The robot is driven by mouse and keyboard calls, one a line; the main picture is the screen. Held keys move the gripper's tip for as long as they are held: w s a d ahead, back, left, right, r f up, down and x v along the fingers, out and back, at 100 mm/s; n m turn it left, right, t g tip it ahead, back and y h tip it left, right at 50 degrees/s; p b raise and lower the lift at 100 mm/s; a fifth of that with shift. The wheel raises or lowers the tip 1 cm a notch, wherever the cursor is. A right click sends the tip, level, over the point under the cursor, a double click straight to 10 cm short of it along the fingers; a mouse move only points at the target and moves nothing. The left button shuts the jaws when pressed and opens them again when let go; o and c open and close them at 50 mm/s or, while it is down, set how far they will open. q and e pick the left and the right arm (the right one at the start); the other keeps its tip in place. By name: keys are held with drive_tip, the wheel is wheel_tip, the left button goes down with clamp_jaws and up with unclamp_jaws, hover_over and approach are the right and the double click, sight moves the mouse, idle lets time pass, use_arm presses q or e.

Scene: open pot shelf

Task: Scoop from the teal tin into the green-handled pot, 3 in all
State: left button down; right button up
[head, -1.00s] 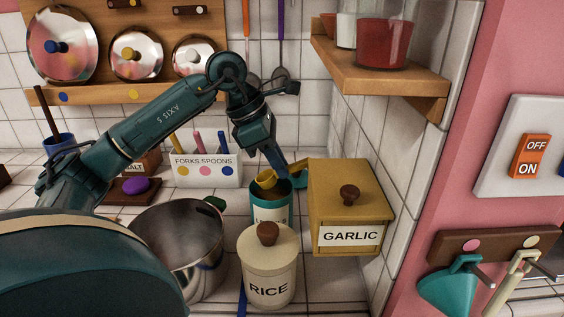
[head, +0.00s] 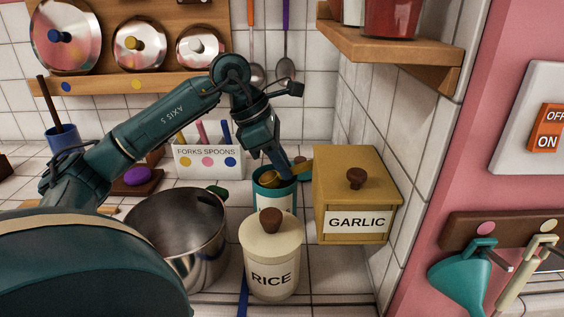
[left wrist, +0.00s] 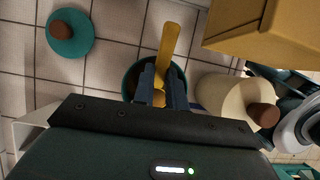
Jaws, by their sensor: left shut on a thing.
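My left gripper (head: 281,170) is shut on a yellow scoop (head: 271,178) and points down at the mouth of the teal tin (head: 273,201). The scoop's bowl is at or inside the tin's rim, and its handle sticks out to the right. In the left wrist view the scoop handle (left wrist: 168,45) runs up from between my fingers (left wrist: 160,85), over the tin's dark opening (left wrist: 131,76). The tin's contents cannot be made out. The steel pot (head: 205,262) with a green handle (head: 218,191) stands open left of the tin. No contents are visible in it.
The cream RICE canister (head: 271,250) stands in front of the tin, and the yellow GARLIC box (head: 340,190) stands to its right. A FORKS SPOONS holder (head: 208,162) is behind. A teal lid (left wrist: 68,47) lies on the tiles. A wooden shelf (head: 400,55) overhangs the right side.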

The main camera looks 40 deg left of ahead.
use_arm(q)
drive_tip(key=shift+f, duration=0.2)
idle(0.3)
drive_tip(key=shift+r+p, duration=0.65)
drive_tip(key=shift+p, duration=0.05)
wheel_tip(320, 180, up, 2)
drive_tip(key=shift+r+p, duration=0.15)
drive_tip(key=shift+p, duration=0.75)
wheel_tip(320, 180, up, 2)
drive_tip(key=shift+p, duration=0.9)
drive_tip(key=shift+r+p, duration=1.1)
drive_tip(key=shift+r, duration=0.2)
use_arm(e)
drive_tip(key=r, duration=0.1)
drive_tip(key=r+n, duration=0.1)
drive_tip(key=r, duration=0.2)
drive_tip(key=shift+s+d+n+g+h, duration=0.2)
drive_tip(key=shift+d+n+g+h, duration=0.1)
drive_tip(key=shift+h, duration=0.1)
drive_tip(key=shift+f, duration=0.2)
use_arm(q)
drive_tip(key=shift+f, duration=0.1)
